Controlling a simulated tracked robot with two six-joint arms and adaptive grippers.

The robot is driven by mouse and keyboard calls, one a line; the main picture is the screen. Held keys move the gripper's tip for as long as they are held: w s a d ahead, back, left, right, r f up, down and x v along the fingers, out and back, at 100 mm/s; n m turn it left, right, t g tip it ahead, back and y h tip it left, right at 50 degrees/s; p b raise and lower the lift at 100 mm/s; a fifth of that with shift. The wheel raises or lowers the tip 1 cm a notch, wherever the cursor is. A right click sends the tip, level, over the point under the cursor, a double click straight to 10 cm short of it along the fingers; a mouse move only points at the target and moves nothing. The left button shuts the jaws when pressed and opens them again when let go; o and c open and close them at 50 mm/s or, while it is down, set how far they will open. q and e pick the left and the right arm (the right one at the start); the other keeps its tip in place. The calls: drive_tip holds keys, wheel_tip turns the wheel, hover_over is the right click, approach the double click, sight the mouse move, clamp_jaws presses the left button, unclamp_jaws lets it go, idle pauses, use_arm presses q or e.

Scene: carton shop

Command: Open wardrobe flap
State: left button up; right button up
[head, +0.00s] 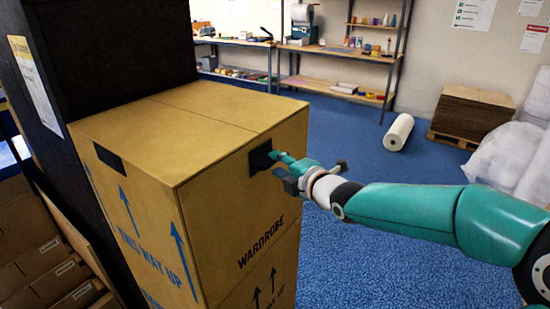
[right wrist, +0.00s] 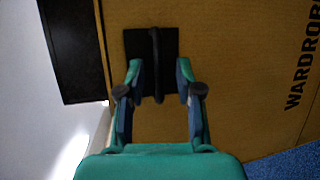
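The wardrobe carton (head: 215,210) is a tall brown box with blue arrows, "THIS WAY UP" and "WARDROBE" printed on it. Its top (head: 170,125) is closed, with a seam across it. A black handle plate (head: 261,157) sits high on its right-hand face. In the right wrist view a dark upright bar (right wrist: 156,65) stands out from this plate (right wrist: 133,48). My right gripper (head: 280,166) is at the plate; in the right wrist view its fingers (right wrist: 159,74) are apart, one on each side of the bar, with gaps showing. My left gripper is out of view.
A dark tall panel (head: 115,45) stands close behind the carton. Flat brown cartons (head: 40,270) lie at lower left. A white roll (head: 398,132), a pallet of cardboard (head: 470,110) and shelves (head: 340,88) stand farther back. Blue floor right of the carton is clear.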

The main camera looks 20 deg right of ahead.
drive_tip(key=shift+x, duration=1.3)
clamp_jaws()
